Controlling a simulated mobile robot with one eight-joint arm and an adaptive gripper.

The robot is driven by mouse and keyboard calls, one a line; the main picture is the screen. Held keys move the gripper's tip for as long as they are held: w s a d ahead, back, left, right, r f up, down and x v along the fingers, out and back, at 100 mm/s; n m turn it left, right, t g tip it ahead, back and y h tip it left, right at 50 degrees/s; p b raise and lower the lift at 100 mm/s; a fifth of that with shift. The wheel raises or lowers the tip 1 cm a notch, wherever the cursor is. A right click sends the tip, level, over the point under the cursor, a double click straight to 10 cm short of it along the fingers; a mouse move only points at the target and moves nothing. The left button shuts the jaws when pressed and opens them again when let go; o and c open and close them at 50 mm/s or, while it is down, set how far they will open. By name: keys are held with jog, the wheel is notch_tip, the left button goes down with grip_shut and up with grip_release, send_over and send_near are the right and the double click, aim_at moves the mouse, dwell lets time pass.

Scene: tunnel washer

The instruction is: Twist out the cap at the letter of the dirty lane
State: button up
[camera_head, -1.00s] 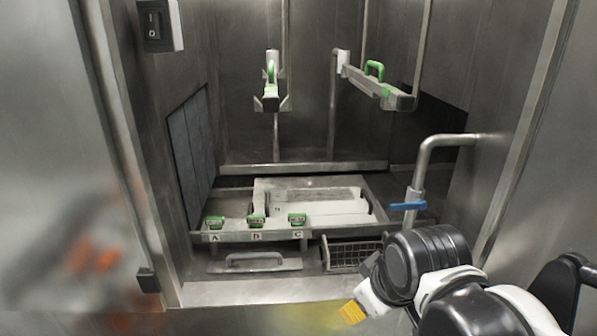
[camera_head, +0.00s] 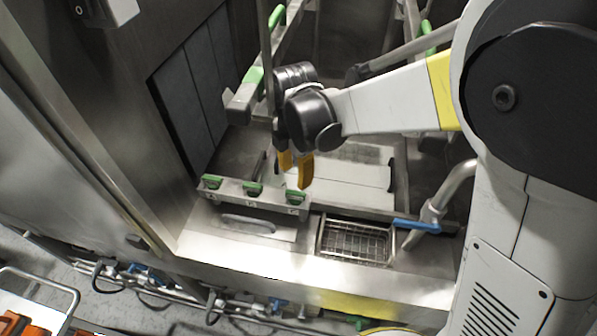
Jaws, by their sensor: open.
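Three green caps sit in a row on the front metal rail (camera_head: 232,197) inside the washer: a left cap (camera_head: 212,182), a middle cap (camera_head: 253,189) and a right cap (camera_head: 295,197). A small letter plate is under each, too small to read now. My gripper (camera_head: 294,178), with yellow fingertips, points down, open and empty, just above and behind the right cap in the picture. It appears apart from the cap, though the depth is hard to judge. Which lane is dirty cannot be told from this view.
A wire basket (camera_head: 355,242) and a lid with a handle (camera_head: 245,224) lie in front of the rail. A pipe with a blue lever (camera_head: 415,224) stands at right. Arms with green handles (camera_head: 277,16) hang above. A dark panel (camera_head: 190,100) bounds the left.

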aim_at(296, 192)
jog(key=m, duration=0.1)
jog(key=f+m, duration=0.1)
jog(key=m, duration=0.1)
jog(key=shift+s+f+m, duration=0.1)
jog(key=shift+m, duration=0.2)
jog(key=m, duration=0.2)
jog(key=f+m, duration=0.2)
jog(key=m, duration=0.1)
jog(key=shift+m, duration=0.6)
notch_tip(296, 192, down, 6)
jog(key=b, duration=0.5)
jog(key=shift+b, duration=0.4)
grip_shut()
jog(key=n+b, duration=0.1)
jog(key=n, duration=0.3)
jog(key=shift+n, duration=1.2)
